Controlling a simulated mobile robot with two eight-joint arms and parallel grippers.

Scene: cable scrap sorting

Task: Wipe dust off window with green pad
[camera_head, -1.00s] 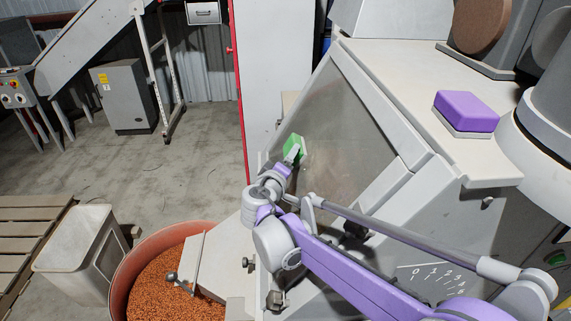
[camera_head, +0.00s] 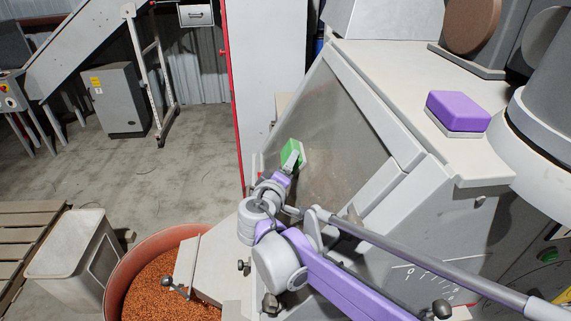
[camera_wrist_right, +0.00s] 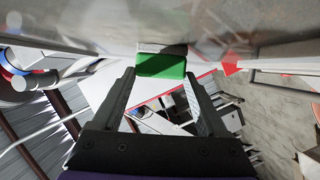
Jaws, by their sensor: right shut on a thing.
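The green pad (camera_head: 290,151) is at the lower left part of the slanted, dusty window (camera_head: 345,140) in the machine's front. My right gripper (camera_head: 292,163) is shut on the green pad. In the right wrist view the green pad (camera_wrist_right: 161,65) sits between the fingertips of my right gripper (camera_wrist_right: 161,76), with its pale side against or very near the grey window surface (camera_wrist_right: 110,22). Whether it fully touches cannot be told. The window looks hazy, with brownish dust toward its lower part. My left gripper is not in view.
A purple pad (camera_head: 459,110) lies on the machine's top at the right. A round tub of copper granules (camera_head: 165,290) and a pale bin (camera_head: 72,250) stand below left. A metal chute (camera_head: 205,268) reaches over the tub. The window's raised frame (camera_head: 375,95) borders the glass.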

